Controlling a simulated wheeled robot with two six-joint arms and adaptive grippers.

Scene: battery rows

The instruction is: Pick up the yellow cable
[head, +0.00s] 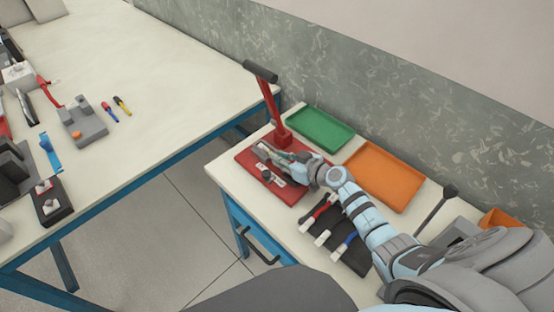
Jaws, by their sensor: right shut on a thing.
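My right gripper (268,152) is over the red base plate (248,163) of a lever press on the right bench. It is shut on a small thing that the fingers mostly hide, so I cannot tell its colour. No yellow cable shows clearly. A short yellow piece with a dark end (122,105) lies on the left table, far from the gripper; it is too small to tell whether it is a cable. Several short pieces with white ends, one red (318,211) and one blue (345,245), lie on a black mat beside my right forearm. My left gripper is not in view.
The press has a tall red lever (269,98) right behind my right gripper. A green tray (321,128) and an orange tray (384,177) stand along the wall side. A grey block (82,123) and other tools crowd the left table's left side. Its middle is clear.

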